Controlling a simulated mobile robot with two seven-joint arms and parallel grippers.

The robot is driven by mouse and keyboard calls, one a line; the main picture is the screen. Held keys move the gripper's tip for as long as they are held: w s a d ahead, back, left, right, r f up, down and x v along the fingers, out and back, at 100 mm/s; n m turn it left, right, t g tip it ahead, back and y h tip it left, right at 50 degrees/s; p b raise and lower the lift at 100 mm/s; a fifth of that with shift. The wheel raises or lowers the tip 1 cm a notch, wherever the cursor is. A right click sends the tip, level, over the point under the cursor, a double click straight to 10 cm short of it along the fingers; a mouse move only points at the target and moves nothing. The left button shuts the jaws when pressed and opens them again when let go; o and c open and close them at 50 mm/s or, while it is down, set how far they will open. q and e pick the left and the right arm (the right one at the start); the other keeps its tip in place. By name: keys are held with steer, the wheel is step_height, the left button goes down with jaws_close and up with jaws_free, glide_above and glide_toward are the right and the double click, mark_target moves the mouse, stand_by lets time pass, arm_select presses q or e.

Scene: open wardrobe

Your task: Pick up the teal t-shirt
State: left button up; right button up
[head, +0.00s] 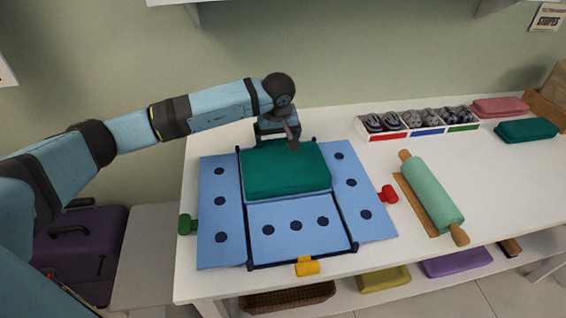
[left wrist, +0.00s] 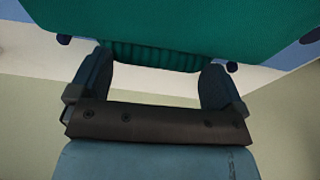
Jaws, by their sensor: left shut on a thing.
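The teal t-shirt (head: 285,170) is a folded, thick rectangle over the upper middle panel of the blue folding board (head: 295,228). I cannot tell whether it rests on the board or is slightly raised. My left gripper (head: 280,137) is at its far edge, shut on it. In the left wrist view, the gripper's two fingers (left wrist: 155,80) stand on either side of the shirt's ribbed edge (left wrist: 155,55), with the teal cloth (left wrist: 170,22) spreading beyond. My right gripper is not in view.
The white table (head: 345,275) also holds a green rolling pin (head: 431,192), a divided tray (head: 410,133) of rolled dark items, and folded pink (head: 499,107) and green (head: 527,130) cloths. A purple suitcase (head: 80,243) stands left.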

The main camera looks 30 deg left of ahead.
arm_select(q)
steer(key=shift+s+d+f, duration=0.1)
steer(key=shift+s+f, duration=0.05)
steer(key=shift+f, duration=0.35)
steer(key=shift+s+d+f, duration=0.1)
steer(key=shift+s+f, duration=0.05)
steer(key=shift+f, duration=0.3)
steer(key=shift+c, duration=1.2)
steer(key=shift+w+a+r+p, duration=0.1)
steer(key=shift+w+r+p, duration=0.05)
steer(key=shift+r+p, duration=0.45)
steer(key=shift+w+r, duration=0.25)
steer(key=shift+r, duration=0.3)
steer(key=shift+c, duration=1.3)
steer(key=shift+a+r+p, duration=0.1)
steer(key=shift+r+p, duration=1.2)
steer(key=shift+r, duration=1.1)
